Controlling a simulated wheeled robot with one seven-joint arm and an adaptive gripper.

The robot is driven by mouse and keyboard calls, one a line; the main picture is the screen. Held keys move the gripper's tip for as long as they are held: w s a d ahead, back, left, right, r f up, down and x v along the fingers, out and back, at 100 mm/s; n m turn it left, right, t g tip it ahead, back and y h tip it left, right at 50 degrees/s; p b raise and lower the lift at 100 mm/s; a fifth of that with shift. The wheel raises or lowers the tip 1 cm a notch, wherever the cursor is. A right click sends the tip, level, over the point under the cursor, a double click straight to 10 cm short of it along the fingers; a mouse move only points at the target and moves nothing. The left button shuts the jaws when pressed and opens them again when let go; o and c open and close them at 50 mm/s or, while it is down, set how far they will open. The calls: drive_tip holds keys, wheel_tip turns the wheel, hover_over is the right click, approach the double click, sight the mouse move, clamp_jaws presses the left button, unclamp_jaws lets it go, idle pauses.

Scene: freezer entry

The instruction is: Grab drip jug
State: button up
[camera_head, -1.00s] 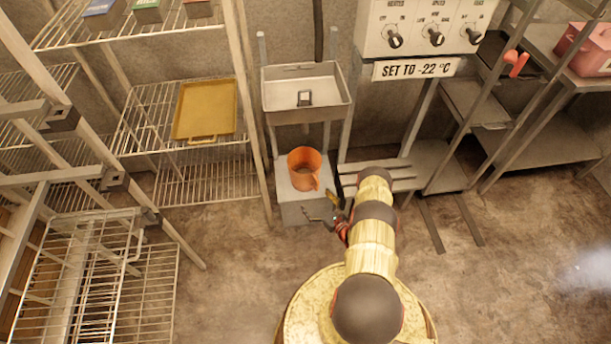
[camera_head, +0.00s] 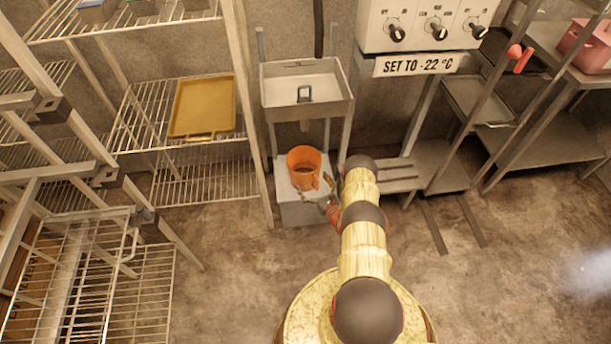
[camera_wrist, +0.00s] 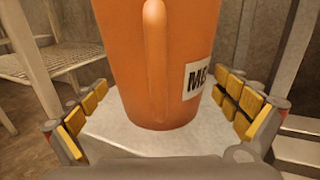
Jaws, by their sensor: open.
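The drip jug is an orange jug (camera_head: 304,165) standing upright on a low grey box (camera_head: 301,212) under the sink. In the wrist view the jug (camera_wrist: 152,75) fills the middle, its vertical handle facing the camera and a label with dark letters on its right side. My gripper (camera_head: 316,196) is at the jug's front right. In the wrist view my gripper (camera_wrist: 158,112) is open, with yellow-padded fingers to the left and right of the jug. Gaps show between the pads and the jug. The jug's upper rim is cut off in the wrist view.
A metal sink (camera_head: 305,90) hangs above the jug. A wire rack with a yellow tray (camera_head: 203,107) stands to the left. A slatted low shelf (camera_head: 395,175) lies close right of my arm. The floor in front is clear.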

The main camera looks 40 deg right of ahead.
clamp_jaws()
idle(1.5)
idle(0.9)
drive_tip(key=shift+r, duration=0.1)
